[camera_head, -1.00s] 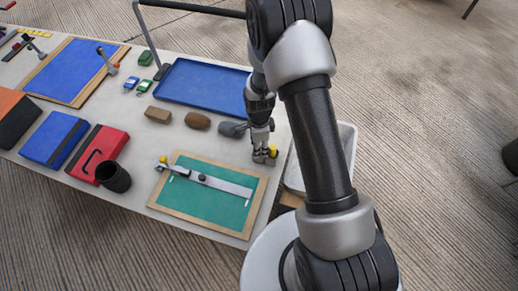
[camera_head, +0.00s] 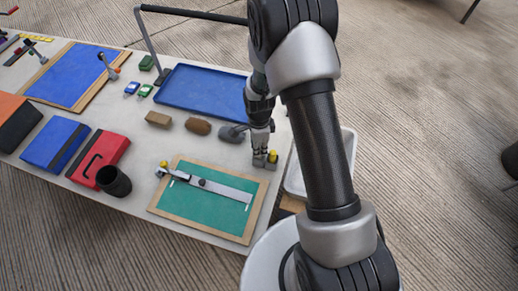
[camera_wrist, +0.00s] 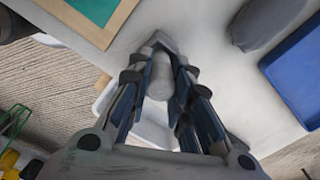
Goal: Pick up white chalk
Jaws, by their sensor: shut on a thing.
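The white chalk (camera_wrist: 160,76) shows in the wrist view as a pale, rounded stick between the fingers of my gripper (camera_wrist: 160,52). The fingers are shut on it, and they hide its sides. In the head view my gripper (camera_head: 265,162) points down at the right edge of the table, just beyond the far right corner of the green board. The chalk cannot be made out there. I cannot tell whether it touches the tabletop.
The green board (camera_head: 210,205) with a sliding ruler (camera_head: 222,189) lies close in front. A grey stone-like piece (camera_head: 232,134) and a blue tray (camera_head: 200,88) lie beyond. A black cup (camera_head: 114,181) stands at left. A white bin (camera_head: 348,142) is beside the table's right edge.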

